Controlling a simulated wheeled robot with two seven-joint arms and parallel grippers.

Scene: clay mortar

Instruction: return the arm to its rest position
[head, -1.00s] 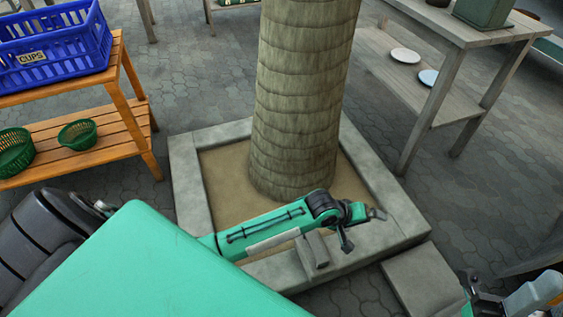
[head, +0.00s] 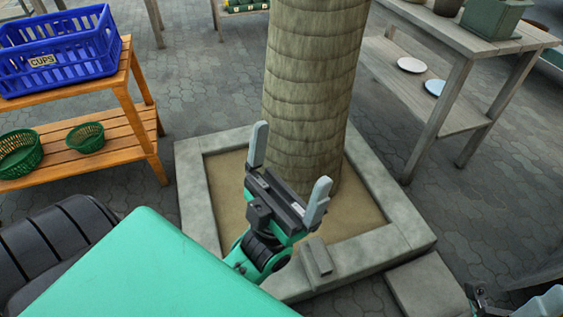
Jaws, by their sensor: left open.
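My left gripper (head: 290,160) is raised near the middle of the head view, in front of the tree trunk. Its two grey fingers point up and stand wide apart, with nothing between them. Its green and black wrist (head: 262,248) comes up from behind my green body panel.
The palm trunk (head: 308,90) stands in a square stone-edged bed (head: 395,240). An orange wooden shelf (head: 110,145) on the left holds a blue crate (head: 80,62) and green baskets (head: 86,137). A grey table (head: 455,120) stands at right. Paved floor lies between.

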